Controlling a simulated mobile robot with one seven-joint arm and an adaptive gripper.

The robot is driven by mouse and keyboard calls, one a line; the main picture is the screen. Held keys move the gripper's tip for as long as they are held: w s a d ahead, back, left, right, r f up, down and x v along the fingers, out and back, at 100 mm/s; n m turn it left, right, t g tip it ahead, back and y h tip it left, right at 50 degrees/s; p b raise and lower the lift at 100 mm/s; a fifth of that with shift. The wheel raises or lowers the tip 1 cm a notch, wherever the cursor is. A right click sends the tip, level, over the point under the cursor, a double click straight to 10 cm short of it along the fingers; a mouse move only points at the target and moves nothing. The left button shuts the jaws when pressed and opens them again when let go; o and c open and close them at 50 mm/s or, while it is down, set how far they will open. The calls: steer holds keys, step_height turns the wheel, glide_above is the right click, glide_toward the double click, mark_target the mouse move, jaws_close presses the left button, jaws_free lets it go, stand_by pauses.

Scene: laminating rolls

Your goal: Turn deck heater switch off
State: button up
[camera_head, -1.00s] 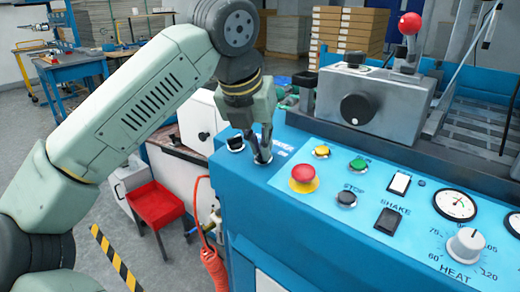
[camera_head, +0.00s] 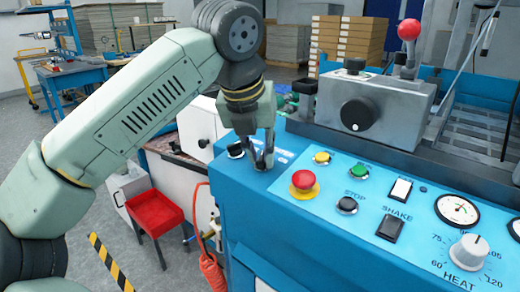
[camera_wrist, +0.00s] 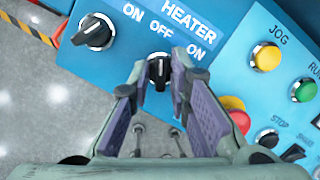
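The heater switch (camera_wrist: 159,72) is a black rotary knob with a pale mark, by the HEATER lettering on the blue panel. Its handle points up in the wrist view, toward the OFF label; ON is to the right. My gripper (camera_wrist: 159,66) has one finger on each side of the knob, with narrow gaps visible, so it looks open around it. In the head view my gripper (camera_head: 263,166) is low over the panel's left end and hides most of this knob.
A second black knob (camera_wrist: 95,32) sits left of the heater switch, pointing toward an ON label. To the right are a red mushroom button (camera_head: 303,180), a yellow button (camera_head: 322,157) and a green button (camera_head: 359,172). An orange coiled hose (camera_head: 211,265) hangs in front.

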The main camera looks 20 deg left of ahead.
steer(key=shift+o, duration=0.8)
steer(key=shift+r, duration=0.1)
steer(key=v, duration=0.7)
steer(key=shift+s+d+r, duration=0.1)
steer(key=shift+r, duration=0.05)
